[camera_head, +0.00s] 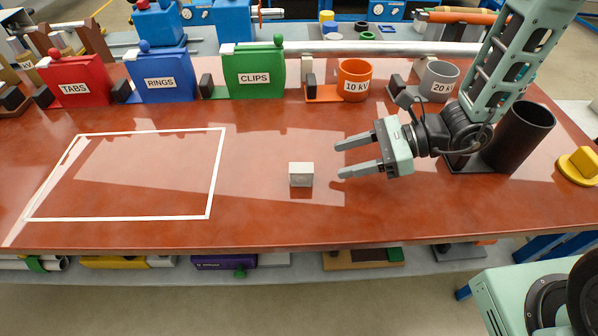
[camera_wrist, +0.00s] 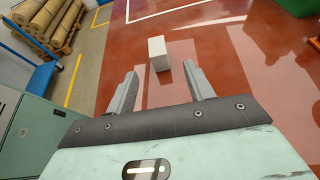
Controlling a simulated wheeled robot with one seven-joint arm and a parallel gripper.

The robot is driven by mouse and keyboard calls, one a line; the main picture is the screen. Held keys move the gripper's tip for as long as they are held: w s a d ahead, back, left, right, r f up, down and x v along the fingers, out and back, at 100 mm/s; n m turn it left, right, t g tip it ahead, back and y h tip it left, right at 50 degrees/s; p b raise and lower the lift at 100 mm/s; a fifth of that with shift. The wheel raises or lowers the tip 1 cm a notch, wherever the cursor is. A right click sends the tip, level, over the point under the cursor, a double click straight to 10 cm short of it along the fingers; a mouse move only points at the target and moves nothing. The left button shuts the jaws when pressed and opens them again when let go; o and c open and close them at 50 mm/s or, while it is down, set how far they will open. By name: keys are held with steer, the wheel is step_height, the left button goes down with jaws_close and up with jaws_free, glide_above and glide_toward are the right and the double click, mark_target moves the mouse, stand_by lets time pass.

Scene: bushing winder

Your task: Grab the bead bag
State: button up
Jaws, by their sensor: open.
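A small pale grey-white block (camera_head: 301,174) sits alone on the red-brown tabletop near the middle. It is the likeliest bead bag, though it looks like a plain box and I see no label. In the wrist view the block (camera_wrist: 159,54) lies just beyond the fingertips, roughly between their lines. My gripper (camera_head: 339,159) is open and empty to the right of the block, fingers pointing left toward it, not touching it. Both fingers also show in the wrist view (camera_wrist: 161,70).
A white taped outline (camera_head: 212,175) marks the table's left part. Behind stand red TABS (camera_head: 75,80), blue RINGS (camera_head: 160,75) and green CLIPS (camera_head: 254,72) bins, an orange 10 kV cup (camera_head: 354,80) and a grey cup (camera_head: 439,80). A black cylinder (camera_head: 520,135) stands at right.

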mark_target(292, 174)
steer(key=p+x, duration=0.2)
steer(key=x, duration=1)
steer(key=shift+s+a+f, duration=0.1)
steer(key=shift+a, duration=0.05)
steer(key=c, duration=1)
